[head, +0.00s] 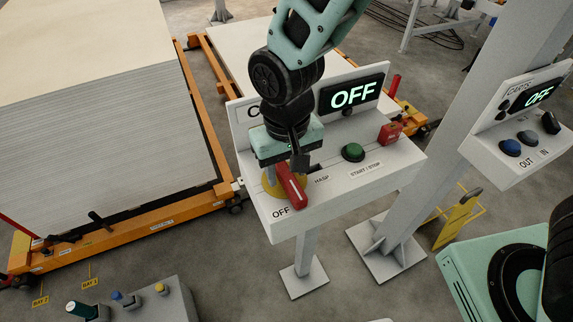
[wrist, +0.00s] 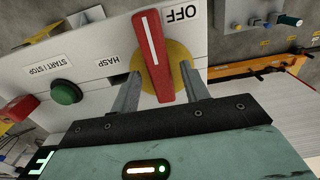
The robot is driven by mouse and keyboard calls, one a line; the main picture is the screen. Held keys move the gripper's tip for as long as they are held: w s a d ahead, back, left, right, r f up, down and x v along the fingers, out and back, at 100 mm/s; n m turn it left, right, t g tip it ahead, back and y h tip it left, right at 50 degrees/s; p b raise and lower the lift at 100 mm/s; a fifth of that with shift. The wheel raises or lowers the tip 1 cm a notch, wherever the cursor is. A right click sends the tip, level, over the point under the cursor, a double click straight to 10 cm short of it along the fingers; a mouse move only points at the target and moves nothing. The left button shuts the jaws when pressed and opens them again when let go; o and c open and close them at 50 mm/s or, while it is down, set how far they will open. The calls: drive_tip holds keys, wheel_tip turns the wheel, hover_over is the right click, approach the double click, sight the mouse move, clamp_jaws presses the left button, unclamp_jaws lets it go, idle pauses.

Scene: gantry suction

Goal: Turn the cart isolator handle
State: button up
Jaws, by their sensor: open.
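The isolator handle (head: 291,184) is a red bar with a white line on a yellow round base, at the left end of a white control panel. Its white-lined end points toward the OFF label. In the wrist view the red handle (wrist: 153,55) stands between my two fingers, over the yellow disc (wrist: 178,62). My gripper (head: 287,160) is over the panel at the handle; in the wrist view my gripper (wrist: 162,92) is open, one finger on each side. A gap shows on the right; contact on the left cannot be told.
The panel (head: 330,199) also carries a HASP label, a green button (head: 353,152), a red block (head: 390,132) and a display (head: 353,94) reading OFF. A second panel (head: 520,135) stands right. A board stack (head: 100,130) on an orange cart is left.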

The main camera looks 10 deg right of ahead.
clamp_jaws()
drive_tip(key=shift+n, duration=0.3)
drive_tip(key=n, duration=0.3)
drive_tip(key=shift+w+d+n, duration=0.15)
drive_tip(key=shift+d+n, duration=0.05)
drive_tip(key=shift+n, duration=0.1)
drive_tip(key=n+p, duration=0.1)
drive_tip(key=n, duration=0.3)
drive_tip(key=shift+w+d+n, duration=0.1)
drive_tip(key=shift+w+n, duration=0.05)
drive_tip(key=shift+n, duration=0.15)
drive_tip(key=n, duration=0.2)
drive_tip(key=n+p, duration=0.1)
drive_tip(key=n, duration=0.1)
drive_tip(key=shift+w+d+r+n, duration=0.1)
drive_tip(key=shift+w+n, duration=0.1)
drive_tip(key=shift+n, duration=0.1)
drive_tip(key=shift+w+n+p, duration=0.15)
drive_tip(key=shift+n+p, duration=0.35)
drive_tip(key=shift+n, duration=0.6)
drive_tip(key=shift+w+n+p, duration=0.1)
drive_tip(key=shift+n+p, duration=0.4)
drive_tip(key=shift+n, duration=0.6)
